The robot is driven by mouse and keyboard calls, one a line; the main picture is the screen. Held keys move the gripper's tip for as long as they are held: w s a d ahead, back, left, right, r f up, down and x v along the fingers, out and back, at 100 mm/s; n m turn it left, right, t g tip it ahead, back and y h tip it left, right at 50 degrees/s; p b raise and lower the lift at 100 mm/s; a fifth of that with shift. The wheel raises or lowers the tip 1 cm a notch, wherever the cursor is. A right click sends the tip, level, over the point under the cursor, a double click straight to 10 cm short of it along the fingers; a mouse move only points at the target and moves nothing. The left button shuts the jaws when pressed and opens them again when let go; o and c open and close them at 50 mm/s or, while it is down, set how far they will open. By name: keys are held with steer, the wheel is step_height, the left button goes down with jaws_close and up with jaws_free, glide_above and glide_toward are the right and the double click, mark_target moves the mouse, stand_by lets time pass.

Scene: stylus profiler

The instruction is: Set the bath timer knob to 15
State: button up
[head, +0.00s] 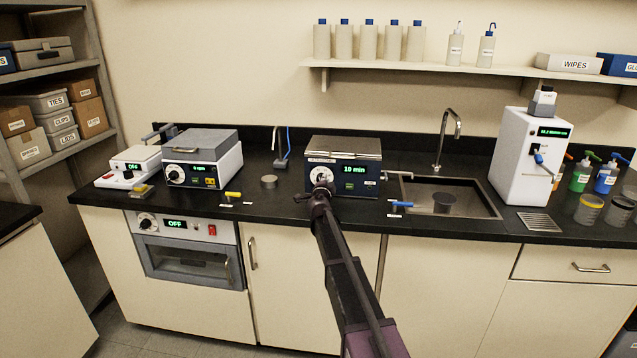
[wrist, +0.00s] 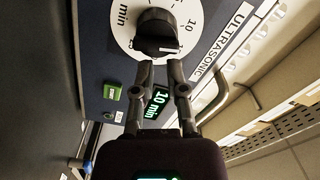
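The ultrasonic bath (head: 372,172) is a dark blue box with a grey lid on the counter. Its green display (head: 354,169) reads 10 min, as it does in the wrist view (wrist: 157,103). The black timer knob (wrist: 156,28) sits on a white dial with "10" and "min" marks; the head view shows the dial partly hidden behind my gripper (head: 321,188). In the wrist view my gripper (wrist: 159,68) has its two fingers apart at the knob's near end, with a gap between them. I cannot tell whether they touch the knob.
A green button (wrist: 111,92) is on the panel beside the dial. A centrifuge-like unit (head: 203,160) stands to the left. A sink (head: 480,197) with a tap lies right of the bath, and a blue-handled valve (head: 400,204) sits at the counter front.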

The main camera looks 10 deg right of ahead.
steer(key=shift+a+r+n, duration=0.1)
steer(key=shift+r+n, duration=0.05)
steer(key=shift+n, duration=0.65)
steer(key=shift+a+r+n, duration=0.1)
steer(key=shift+r+n, duration=0.05)
steer(key=shift+n, duration=0.65)
steer(key=shift+n+p, duration=0.3)
steer(key=shift+w+a+r+n, duration=0.15)
steer(key=shift+a+r+n, duration=0.05)
steer(key=shift+n, duration=0.8)
steer(key=shift+a+n, duration=0.1)
steer(key=shift+n, duration=0.5)
steer(key=shift+w+a+r+n+p, duration=0.1)
steer(key=shift+a+n+p, duration=0.1)
steer(key=shift+n, duration=0.7)
steer(key=shift+a+r+n+p, duration=0.1)
steer(key=shift+a+n, duration=0.1)
steer(key=shift+n, duration=0.7)
jaws_close()
